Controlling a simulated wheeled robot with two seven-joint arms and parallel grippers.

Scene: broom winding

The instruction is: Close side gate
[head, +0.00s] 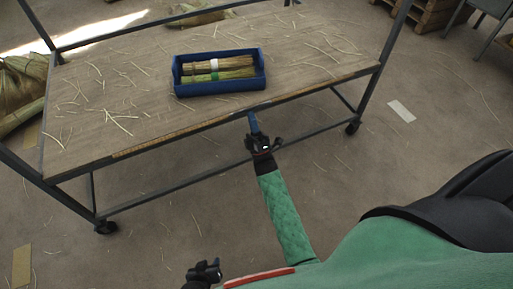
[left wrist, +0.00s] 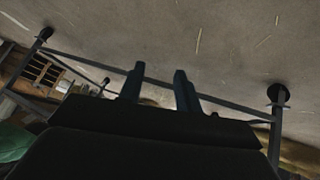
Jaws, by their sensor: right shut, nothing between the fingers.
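The cart (head: 110,120) has a wooden deck in a dark metal frame, with a rail along its back. I cannot tell which part is the side gate; a dark bar (head: 300,104) runs along the deck's front edge, and a lower rail (head: 185,178) runs near the floor. My right gripper (head: 251,116) is shut and empty, its blue fingers pointing up at the front edge; contact is unclear. My left gripper (head: 212,266) is low at the bottom of the head view. In the left wrist view its two fingers (left wrist: 159,78) stand apart with nothing between them.
A blue tray (head: 218,90) on the deck holds straw bundles, one with a white band and one with a green band. Loose straw lies on deck and floor. Wheels (head: 106,227) stand at the corners.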

